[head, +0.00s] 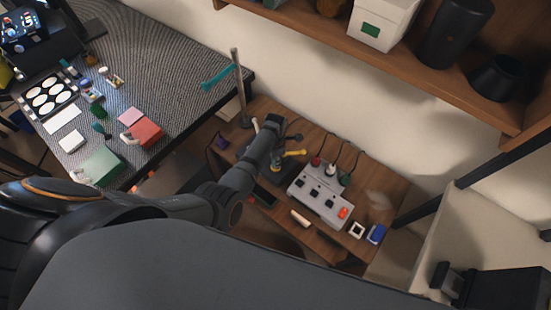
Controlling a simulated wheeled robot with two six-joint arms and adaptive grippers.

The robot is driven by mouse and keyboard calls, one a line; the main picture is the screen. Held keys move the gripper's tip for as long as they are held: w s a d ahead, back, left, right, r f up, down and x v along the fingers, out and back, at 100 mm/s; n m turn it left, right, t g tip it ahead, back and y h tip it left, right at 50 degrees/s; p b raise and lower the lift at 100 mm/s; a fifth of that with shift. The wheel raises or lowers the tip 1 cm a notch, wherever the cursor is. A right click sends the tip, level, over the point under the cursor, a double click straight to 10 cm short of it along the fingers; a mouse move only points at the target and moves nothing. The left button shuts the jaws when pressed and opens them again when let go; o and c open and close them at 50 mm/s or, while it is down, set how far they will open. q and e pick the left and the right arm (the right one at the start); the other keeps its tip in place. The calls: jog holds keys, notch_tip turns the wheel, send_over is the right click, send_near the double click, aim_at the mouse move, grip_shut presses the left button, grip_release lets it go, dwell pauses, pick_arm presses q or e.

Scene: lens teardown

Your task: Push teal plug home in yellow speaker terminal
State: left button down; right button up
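My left arm reaches in from the left over the small wooden table. Its gripper (287,137) is at the table's back left, close to a small yellow part (294,153). I cannot tell whether this part is the speaker terminal or whether the gripper touches it. The fingers are small and dark, so their opening is unclear. A dark green-teal plug (345,180) with a cable stands at the right back edge of a grey socket box (322,193); I cannot tell whether it is the task's plug. My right gripper is not seen.
Red (315,161) and white (330,169) plugs stand along the box's back. A white block (357,229) and a blue block (376,234) lie at the table's right. A post (239,85) with a teal strip rises behind. A patterned desk (170,60) holds several items.

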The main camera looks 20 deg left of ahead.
pick_arm(q)
jog(key=shift+f+b, duration=0.3)
jog(key=shift+f, duration=0.15)
dwell(0.3)
jog(key=c, duration=1)
grip_release()
jog(key=shift+c, duration=0.2)
notch_tip(320, 180, up, 12)
